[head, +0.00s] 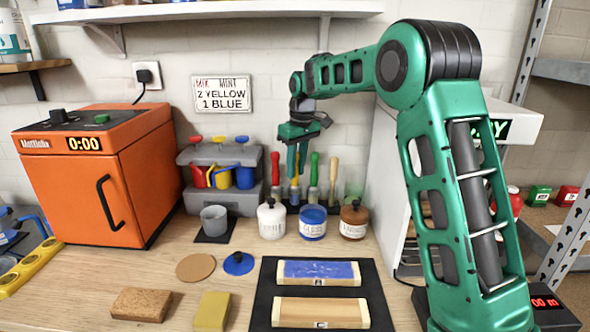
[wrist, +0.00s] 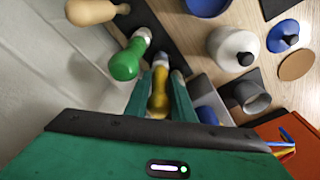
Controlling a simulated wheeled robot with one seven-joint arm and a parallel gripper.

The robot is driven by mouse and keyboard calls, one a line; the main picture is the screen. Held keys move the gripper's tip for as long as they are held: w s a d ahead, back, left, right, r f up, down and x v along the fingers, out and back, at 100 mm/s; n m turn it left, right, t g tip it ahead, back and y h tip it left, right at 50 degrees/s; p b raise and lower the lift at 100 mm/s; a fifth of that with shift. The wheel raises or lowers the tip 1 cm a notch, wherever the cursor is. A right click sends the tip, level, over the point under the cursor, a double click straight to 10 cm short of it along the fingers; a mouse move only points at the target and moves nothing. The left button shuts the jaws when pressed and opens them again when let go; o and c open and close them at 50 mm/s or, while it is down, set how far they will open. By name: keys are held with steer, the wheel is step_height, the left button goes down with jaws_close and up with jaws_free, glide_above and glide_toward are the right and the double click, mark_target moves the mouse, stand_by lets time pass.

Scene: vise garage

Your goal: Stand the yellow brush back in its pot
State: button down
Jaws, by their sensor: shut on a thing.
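My gripper (head: 297,172) points down at the back of the bench, its green fingers shut on the yellow brush (head: 294,190). In the wrist view the yellow handle (wrist: 159,102) lies between the two fingers (wrist: 160,88), with a pale metal collar beyond it. The brush looks roughly upright, between the red brush (head: 275,168) and the green brush (head: 314,168). The brush's lower end and its pot are hidden behind the jars in the head view. I cannot tell whether the brush is inside the pot or above it.
A wooden-handled brush (head: 333,172) stands right of the green one. A white jar (head: 271,220), a blue jar (head: 313,224) and a brown jar (head: 354,221) stand in front. A grey cup (head: 214,220) and grey dispenser (head: 222,158) are left. An orange oven (head: 98,175) is farther left.

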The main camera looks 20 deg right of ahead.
mark_target(298, 188)
steer(key=c, duration=1.5)
jaws_free()
steer(key=r, duration=0.5)
steer(key=s+r, duration=0.1)
steer(key=r, duration=0.1)
steer(key=shift+d+r, duration=0.25)
